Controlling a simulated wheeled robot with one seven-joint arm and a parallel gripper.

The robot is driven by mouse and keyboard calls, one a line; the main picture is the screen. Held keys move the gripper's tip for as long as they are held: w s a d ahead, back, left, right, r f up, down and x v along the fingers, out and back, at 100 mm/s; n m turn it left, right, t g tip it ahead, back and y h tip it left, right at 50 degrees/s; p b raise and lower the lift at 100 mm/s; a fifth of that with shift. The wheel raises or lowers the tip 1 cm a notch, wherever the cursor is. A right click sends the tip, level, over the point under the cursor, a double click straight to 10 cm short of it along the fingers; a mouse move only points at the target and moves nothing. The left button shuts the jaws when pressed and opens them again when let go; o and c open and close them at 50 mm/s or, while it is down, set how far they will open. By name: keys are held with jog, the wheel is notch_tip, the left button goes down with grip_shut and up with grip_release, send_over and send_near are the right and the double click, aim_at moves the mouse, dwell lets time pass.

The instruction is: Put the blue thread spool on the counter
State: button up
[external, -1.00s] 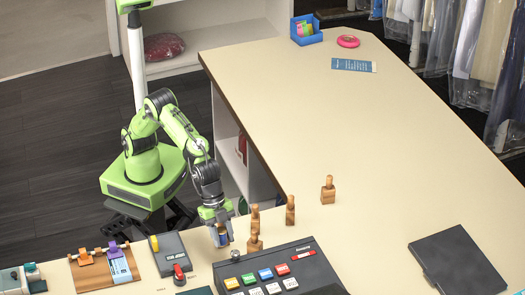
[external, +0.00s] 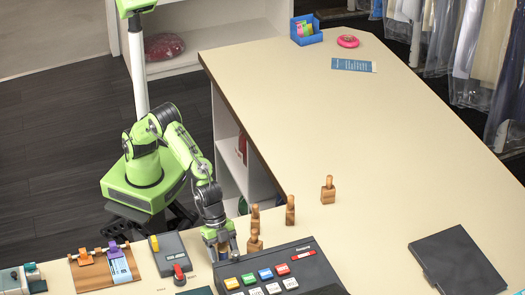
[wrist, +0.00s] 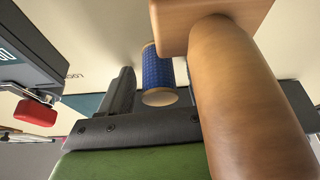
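The blue thread spool (wrist: 158,72) has tan end rims and shows in the wrist view, upright on the counter (wrist: 100,22) as far as I can tell. My gripper (wrist: 205,98) is open there. Its left finger is close beside the spool, and its right finger is far off, mostly hidden behind a wooden stamp (wrist: 235,95). In the external view my gripper (external: 222,247) points down at the counter's near-left part (external: 330,120), left of the stamps. The spool is hidden there or too small to tell.
Several wooden stamps stand close by, one right beside my gripper (external: 254,242). A cash register (external: 290,270) is to the right, a card terminal (external: 172,255) to the left. A black folder (external: 457,262) lies far right. The counter's middle is clear.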

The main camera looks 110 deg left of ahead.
jog(key=s+a+r+n+p, duration=0.1)
jog(key=s+a+r, duration=0.35)
jog(key=r, duration=0.45)
jog(key=s+a+r+n+p, duration=0.1)
jog(key=s+a+r, duration=0.2)
jog(key=a+r, duration=0.35)
jog(key=s+a+r+n+t+y, duration=0.1)
jog(key=s+a+r+n, duration=0.1)
jog(key=s+a+r, duration=0.5)
jog(key=s+a+f+n+y, duration=0.1)
jog(key=s+a, duration=0.3)
jog(key=s, duration=0.3)
jog(key=s+a+f+n, duration=0.2)
jog(key=s+a, duration=0.2)
jog(key=s, duration=0.4)
jog(key=shift+a+f+t+y, duration=0.15)
jog(key=shift+t+y, duration=0.25)
